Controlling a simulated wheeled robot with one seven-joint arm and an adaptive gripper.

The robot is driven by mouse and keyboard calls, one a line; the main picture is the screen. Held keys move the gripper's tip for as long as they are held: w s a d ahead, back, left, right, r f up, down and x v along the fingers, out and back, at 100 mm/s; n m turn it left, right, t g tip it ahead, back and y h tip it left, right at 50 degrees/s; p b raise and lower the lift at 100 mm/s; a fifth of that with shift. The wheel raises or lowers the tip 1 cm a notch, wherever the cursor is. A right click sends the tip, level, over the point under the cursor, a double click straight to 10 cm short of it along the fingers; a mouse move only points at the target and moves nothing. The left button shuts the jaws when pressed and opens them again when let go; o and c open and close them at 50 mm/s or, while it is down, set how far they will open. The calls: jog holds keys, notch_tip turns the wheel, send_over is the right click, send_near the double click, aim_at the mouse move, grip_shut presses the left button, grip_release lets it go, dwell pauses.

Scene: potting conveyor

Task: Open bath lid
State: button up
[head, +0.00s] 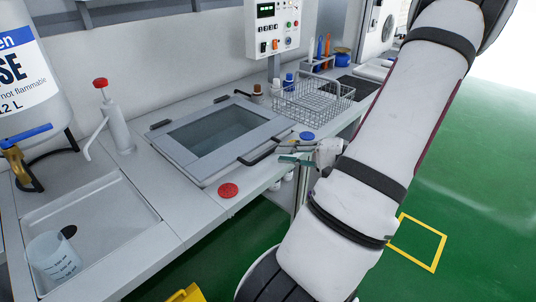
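The bath (180,162) is set into the grey worktop in the middle of the head view. Its lid (183,149) is a light grey frame with a see-through pane, lying flat over the bath, so it looks closed. A black bar handle (258,155) sticks out at the lid's front right edge. My gripper (290,154) is just right of the handle, pointing left toward it. Whether it touches the handle is not clear. The fingers are small and seen from the side, so their opening cannot be made out.
A wire basket (313,100) stands behind and right of the bath, below a control box (272,28). A red disc (228,190) and a blue disc (307,135) sit on the worktop near the lid. A pump bottle (116,122) and a sink with a beaker (54,257) are at left.

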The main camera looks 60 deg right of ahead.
aim_at(268, 153)
jog(key=shift+x, duration=2.8)
jog(key=shift+c, duration=0.5)
grip_shut()
